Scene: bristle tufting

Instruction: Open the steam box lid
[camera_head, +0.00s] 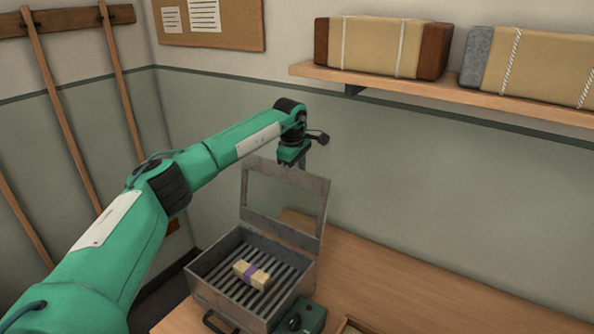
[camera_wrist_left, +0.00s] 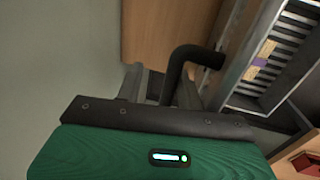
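The grey metal steam box (camera_head: 207,286) stands on the wooden bench with its top open. Its framed lid (camera_head: 322,205) is raised, roughly upright at the back. A slatted rack with a pale block bundle (camera_head: 251,274), bound by a purple band, shows inside; the bundle also appears in the left wrist view (camera_wrist_left: 263,53). My left gripper (camera_head: 303,164) is at the lid's top edge. In the left wrist view its fingers (camera_wrist_left: 165,88) sit on both sides of a black bent handle (camera_wrist_left: 193,53) and appear closed on it. My right gripper is not in view.
A green control box with a dark knob (camera_head: 312,316) sits at the box's right front. The bench (camera_head: 400,285) is clear to the right, with a tray edge (camera_head: 350,326) at the bottom. A shelf (camera_head: 440,96) with wrapped bundles hangs above.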

